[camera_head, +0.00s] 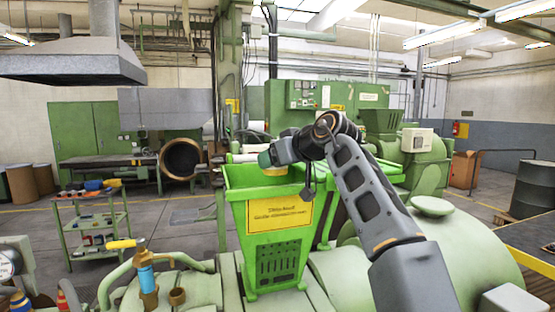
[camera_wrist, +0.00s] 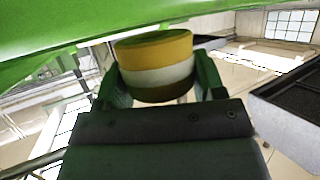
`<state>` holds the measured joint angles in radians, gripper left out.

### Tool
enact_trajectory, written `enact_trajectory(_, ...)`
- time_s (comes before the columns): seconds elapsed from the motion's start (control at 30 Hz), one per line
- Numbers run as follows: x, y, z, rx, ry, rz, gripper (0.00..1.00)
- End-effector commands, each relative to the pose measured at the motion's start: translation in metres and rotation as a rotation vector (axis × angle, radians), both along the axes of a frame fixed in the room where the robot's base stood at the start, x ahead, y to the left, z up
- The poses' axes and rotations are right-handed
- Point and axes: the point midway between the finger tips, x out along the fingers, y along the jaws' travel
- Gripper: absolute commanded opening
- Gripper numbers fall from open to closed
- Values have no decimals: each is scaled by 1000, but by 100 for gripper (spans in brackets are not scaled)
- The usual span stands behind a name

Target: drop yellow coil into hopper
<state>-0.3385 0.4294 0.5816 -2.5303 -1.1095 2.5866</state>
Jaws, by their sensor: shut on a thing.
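The yellow coil (camera_wrist: 155,50) is between the two green fingers of my gripper (camera_wrist: 158,82) in the wrist view. It has a yellow band, a whitish band and a brown band. My gripper is shut on it. In the head view the gripper (camera_head: 271,160) is over the open top of the green hopper (camera_head: 235,217). A small part of the coil (camera_head: 275,171) shows just below the gripper, by the hopper's mouth. The hopper has a yellow label on its front. Its inside is mostly hidden, so I cannot tell how deep the coil is.
My arm comes in from the lower right, beside the hopper. A blue and yellow valve (camera_head: 147,279) stands on the machine at the lower left. A green tool cart (camera_head: 93,221) is further left. Green machinery stands behind the hopper, with open floor to the left.

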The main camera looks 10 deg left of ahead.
Motion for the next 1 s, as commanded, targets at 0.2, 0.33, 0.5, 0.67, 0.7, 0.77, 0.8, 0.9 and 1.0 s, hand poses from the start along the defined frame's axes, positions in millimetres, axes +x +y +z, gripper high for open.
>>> enact_trajectory(0.2,0,0,0,1,-1,0,66)
enact_trajectory(0.33,0,0,0,1,-1,0,78)
enact_trajectory(0.5,0,0,0,1,-1,-1,93)
enact_trajectory(0.67,0,0,0,-1,1,0,93)
enact_trajectory(0.7,0,0,0,-1,1,0,93)
enact_trajectory(0.77,-1,-2,1,0,0,-1,93)
enact_trajectory(0.8,-2,-4,2,1,-1,-1,93)
enact_trajectory(0.9,-9,-13,7,0,-3,-2,93)
enact_trajectory(1.0,-19,-27,14,0,-5,-3,93)
